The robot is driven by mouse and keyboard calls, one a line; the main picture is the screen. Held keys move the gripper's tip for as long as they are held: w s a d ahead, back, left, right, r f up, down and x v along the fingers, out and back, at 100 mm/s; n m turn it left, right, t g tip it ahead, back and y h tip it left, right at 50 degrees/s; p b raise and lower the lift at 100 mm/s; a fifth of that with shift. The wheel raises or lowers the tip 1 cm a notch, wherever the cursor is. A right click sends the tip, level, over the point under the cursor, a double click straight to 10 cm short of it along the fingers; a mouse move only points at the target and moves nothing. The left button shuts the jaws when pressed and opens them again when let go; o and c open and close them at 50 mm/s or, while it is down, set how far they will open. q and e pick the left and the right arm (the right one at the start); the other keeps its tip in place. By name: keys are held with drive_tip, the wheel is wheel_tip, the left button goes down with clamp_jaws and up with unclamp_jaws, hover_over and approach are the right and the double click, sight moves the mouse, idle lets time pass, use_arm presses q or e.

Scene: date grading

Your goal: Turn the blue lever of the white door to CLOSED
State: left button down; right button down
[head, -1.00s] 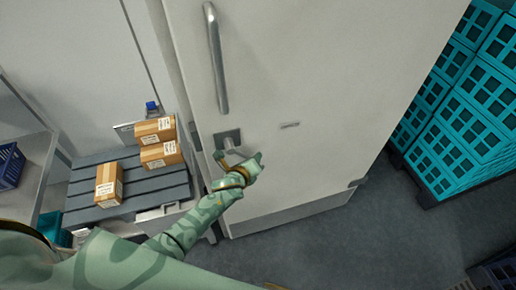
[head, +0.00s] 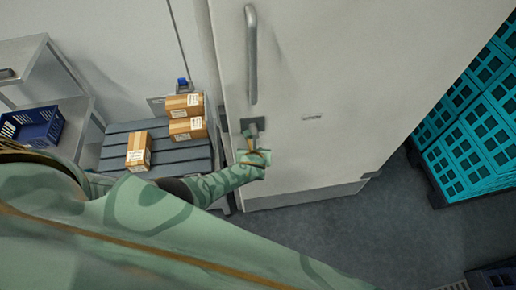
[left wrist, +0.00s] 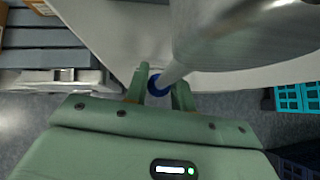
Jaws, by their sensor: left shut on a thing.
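The white door (head: 345,120) stands upright in the middle of the head view, with a long vertical metal handle. Below that handle is a small dark lever plate (head: 253,125). My left gripper (head: 253,142) is at this plate, and its hand covers most of the lever in the head view. In the left wrist view my left gripper's fingers (left wrist: 160,88) are shut on the blue lever (left wrist: 158,82), whose round blue end shows between them. A metal shaft runs from it up to the right. Any CLOSED marking is too small to read. My right gripper is not in view.
Several cardboard boxes (head: 138,150) lie on a grey slatted table (head: 115,140) left of the door. A blue basket (head: 32,125) is on a metal shelf at far left. Teal crates (head: 465,155) are stacked at right. The floor before the door is clear.

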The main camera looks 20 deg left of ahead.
use_arm(q)
drive_tip(key=shift+s+a, duration=0.1)
idle(0.4)
drive_tip(key=c, duration=1.5)
unclamp_jaws()
drive_tip(key=shift+s+r+p, duration=0.15)
drive_tip(key=shift+r+p, duration=0.1)
drive_tip(key=shift+p, duration=0.1)
drive_tip(key=p+v, duration=0.7)
drive_tip(key=v, duration=0.8)
drive_tip(key=shift+s+r, duration=0.2)
drive_tip(key=shift+s, duration=0.1)
